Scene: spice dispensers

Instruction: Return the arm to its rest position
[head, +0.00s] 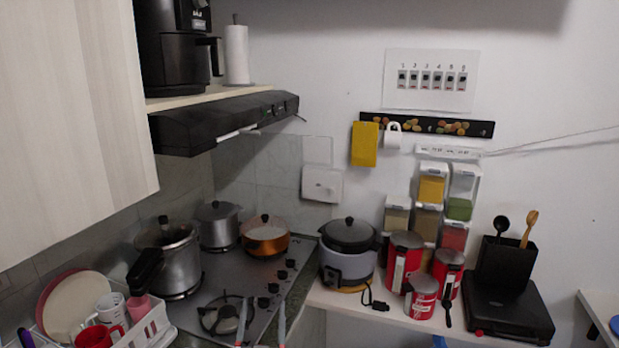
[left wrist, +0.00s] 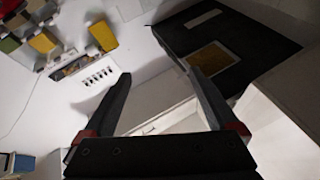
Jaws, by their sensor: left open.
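My left gripper (head: 263,300) shows at the bottom of the head view, its two grey fingers apart and pointing up in front of the stove's front edge. In the left wrist view the fingers (left wrist: 159,73) are spread with nothing between them. The spice dispensers stand stacked against the back wall, with a yellow-filled one (head: 432,186) and a green-filled one (head: 461,205) on top. They are well to the right of the gripper and apart from it. My right gripper is not in view.
The stove (head: 265,275) holds several pots. A rice cooker (head: 348,265) and red canisters (head: 404,262) stand on the counter to the right. A dish rack (head: 158,322) is at the lower left. The range hood (head: 225,120) and cabinet (head: 70,110) overhang the left side.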

